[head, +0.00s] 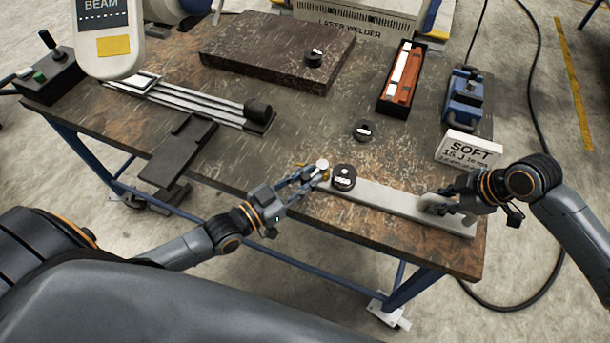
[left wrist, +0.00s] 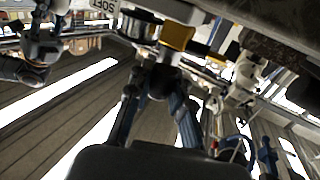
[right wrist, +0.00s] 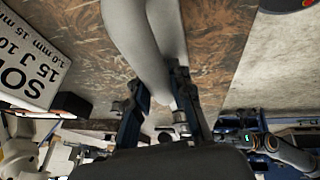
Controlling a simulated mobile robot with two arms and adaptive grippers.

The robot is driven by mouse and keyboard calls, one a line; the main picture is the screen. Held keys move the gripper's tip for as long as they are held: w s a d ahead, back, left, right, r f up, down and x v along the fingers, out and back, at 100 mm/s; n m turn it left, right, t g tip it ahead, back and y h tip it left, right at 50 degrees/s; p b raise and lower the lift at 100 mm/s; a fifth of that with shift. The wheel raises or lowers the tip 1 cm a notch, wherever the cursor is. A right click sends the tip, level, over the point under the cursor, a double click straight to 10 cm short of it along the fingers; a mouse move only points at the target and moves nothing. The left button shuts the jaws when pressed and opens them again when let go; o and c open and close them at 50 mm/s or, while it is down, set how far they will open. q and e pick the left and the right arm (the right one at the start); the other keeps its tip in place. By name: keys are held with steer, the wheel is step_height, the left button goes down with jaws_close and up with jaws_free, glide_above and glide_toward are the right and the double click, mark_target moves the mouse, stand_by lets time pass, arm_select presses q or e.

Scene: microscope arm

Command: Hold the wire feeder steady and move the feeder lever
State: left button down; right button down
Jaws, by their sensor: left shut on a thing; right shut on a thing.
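The wire feeder is a long pale grey bar (head: 390,199) along the table's front edge, with a black spool (head: 343,177) on its left part. A light round-topped piece with yellow parts, which I take for the feeder lever (head: 322,164), stands at its left end. My left gripper (head: 318,174) is shut on it; a yellow block (left wrist: 177,35) shows just beyond the fingers in the left wrist view. My right gripper (head: 446,205) is shut on the feeder's rounded grey grip (head: 432,201) at the right end. The grip runs between the fingers in the right wrist view (right wrist: 150,45).
A white "SOFT" card (head: 468,149) stands just behind my right gripper. A blue clamp-like device (head: 465,97), a tray of orange and white rods (head: 402,78) and a small black disc (head: 364,130) lie further back. A dark slab (head: 275,48) fills the back middle.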

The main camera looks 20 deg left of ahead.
arm_select(q)
steer(key=n+y, duration=0.1)
steer(key=d+t+y, duration=0.1)
steer(key=n+y, duration=0.1)
steer(key=shift+s+d+r+n+t, duration=0.15)
steer(key=shift+d+r+n+t, duration=0.1)
steer(key=shift+d+n+t, duration=0.05)
steer(key=shift+d+n+t+y, duration=0.2)
steer(key=shift+n+y, duration=0.25)
steer(key=shift+y, duration=0.35)
steer(key=shift+d+n+t+y, duration=0.1)
steer(key=shift+d+n+y, duration=0.1)
steer(key=shift+n+y, duration=0.45)
steer(key=shift+f+y, duration=0.1)
steer(key=shift+y, duration=0.25)
steer(key=c, duration=1.2)
jaws_free()
steer(key=shift+o, duration=0.2)
steer(key=shift+f, duration=0.1)
steer(key=shift+a, duration=0.1)
steer(key=shift+s, duration=0.5)
steer(key=s+a, duration=0.1)
steer(key=s, duration=1)
steer(key=shift+a, duration=0.15)
